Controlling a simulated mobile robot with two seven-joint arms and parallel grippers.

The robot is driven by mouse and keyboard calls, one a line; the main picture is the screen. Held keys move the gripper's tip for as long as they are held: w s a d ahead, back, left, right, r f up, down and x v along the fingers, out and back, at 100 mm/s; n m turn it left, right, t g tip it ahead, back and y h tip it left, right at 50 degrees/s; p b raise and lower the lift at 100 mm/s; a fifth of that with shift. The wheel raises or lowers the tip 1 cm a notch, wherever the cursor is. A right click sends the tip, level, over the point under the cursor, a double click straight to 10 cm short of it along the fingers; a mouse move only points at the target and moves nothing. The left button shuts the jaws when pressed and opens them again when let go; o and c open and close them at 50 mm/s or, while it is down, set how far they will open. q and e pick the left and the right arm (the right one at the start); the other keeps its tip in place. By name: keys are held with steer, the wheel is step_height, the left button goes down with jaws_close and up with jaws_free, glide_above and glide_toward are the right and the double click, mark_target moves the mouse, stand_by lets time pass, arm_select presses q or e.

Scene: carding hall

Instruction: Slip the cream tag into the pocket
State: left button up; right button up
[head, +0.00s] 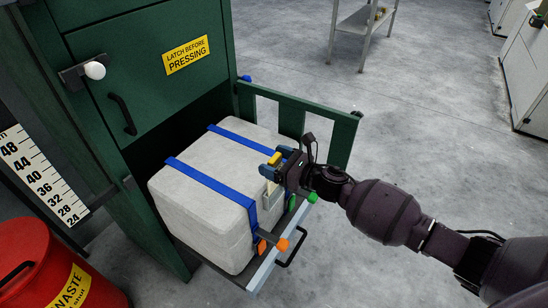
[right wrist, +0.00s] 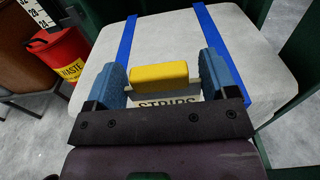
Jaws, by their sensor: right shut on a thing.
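My right gripper (head: 273,160) is at the front face of a grey strapped bale (head: 190,195), near its upper edge. Its blue fingers (right wrist: 165,75) are shut on the yellow grip block (right wrist: 158,75) of the cream tag. The tag's pale card (right wrist: 170,100), lettered STRIPS, shows below the block in the right wrist view, partly hidden by the gripper. In the head view a small pale pocket (head: 271,194) is on the bale's front face, just below the gripper. I cannot tell whether the card is in the pocket. My left gripper is not in view.
Two blue straps (head: 215,183) run over the bale, which sits in a green press (head: 150,70). Orange (head: 282,244) and green knobs stand at the front edge. A green gate (head: 325,130) is behind. A red waste bin (head: 50,265) is at left. Floor at right is open.

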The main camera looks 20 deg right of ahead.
steer(key=shift+f, duration=0.6)
steer(key=shift+f+b, duration=0.85)
steer(key=shift+f, duration=0.15)
steer(key=shift+f+b, duration=0.45)
steer(key=shift+f, duration=0.45)
steer(key=o, duration=0.8)
